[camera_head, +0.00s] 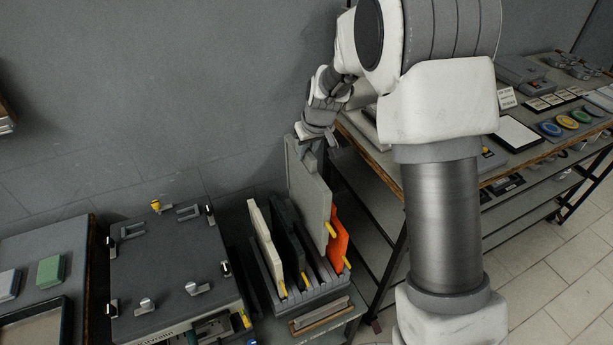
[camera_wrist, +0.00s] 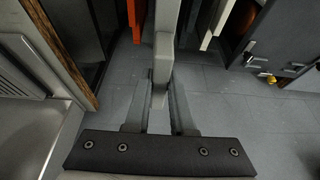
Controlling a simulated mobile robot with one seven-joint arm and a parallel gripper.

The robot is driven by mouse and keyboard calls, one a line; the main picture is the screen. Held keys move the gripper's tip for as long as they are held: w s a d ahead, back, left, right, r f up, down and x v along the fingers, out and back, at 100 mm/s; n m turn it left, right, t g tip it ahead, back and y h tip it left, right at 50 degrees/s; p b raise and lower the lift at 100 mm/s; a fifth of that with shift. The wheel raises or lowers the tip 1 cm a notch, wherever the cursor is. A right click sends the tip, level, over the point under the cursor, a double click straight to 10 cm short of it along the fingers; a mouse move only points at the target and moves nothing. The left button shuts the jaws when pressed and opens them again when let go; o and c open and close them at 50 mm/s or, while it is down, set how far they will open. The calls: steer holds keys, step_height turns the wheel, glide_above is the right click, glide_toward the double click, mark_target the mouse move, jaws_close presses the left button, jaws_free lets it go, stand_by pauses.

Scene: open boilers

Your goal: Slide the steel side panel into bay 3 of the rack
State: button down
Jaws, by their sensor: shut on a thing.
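The steel side panel is a light grey plate (camera_head: 308,192) with a yellow tab, upright over the rack (camera_head: 317,293). It stands higher than the other panels, between a dark panel (camera_head: 289,240) and an orange panel (camera_head: 338,240). My gripper (camera_head: 308,148) is shut on its top edge. In the wrist view the fingers (camera_wrist: 160,92) close on the same grey panel (camera_wrist: 165,50). A cream panel (camera_head: 266,246) stands at the rack's left. I cannot tell whether the grey panel's lower edge is inside a slot. No bay numbers are readable.
A dark case (camera_head: 170,265) with latches stands left of the rack. A wooden-edged shelf table (camera_head: 480,185) with small parts is close on the right. A grey wall (camera_head: 170,90) rises behind. Tiled floor (camera_head: 560,260) is clear at the lower right.

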steer(key=b, duration=0.6)
glide_above(307, 207)
steer(key=w, duration=0.2)
step_height(307, 207, down, 7)
steer(key=shift+s+r, duration=0.1)
steer(key=shift+r, duration=0.1)
steer(key=shift+f, duration=0.1)
steer(key=shift+f+b, duration=1.65)
steer(key=shift+f, duration=1.25)
steer(key=shift+f+b, duration=2.95)
steer(key=shift+f, duration=0.5)
steer(key=shift+f+b, duration=0.7)
steer(key=shift+f, duration=0.2)
steer(key=c, duration=0.7)
jaws_free()
steer(key=shift+s+f, duration=0.1)
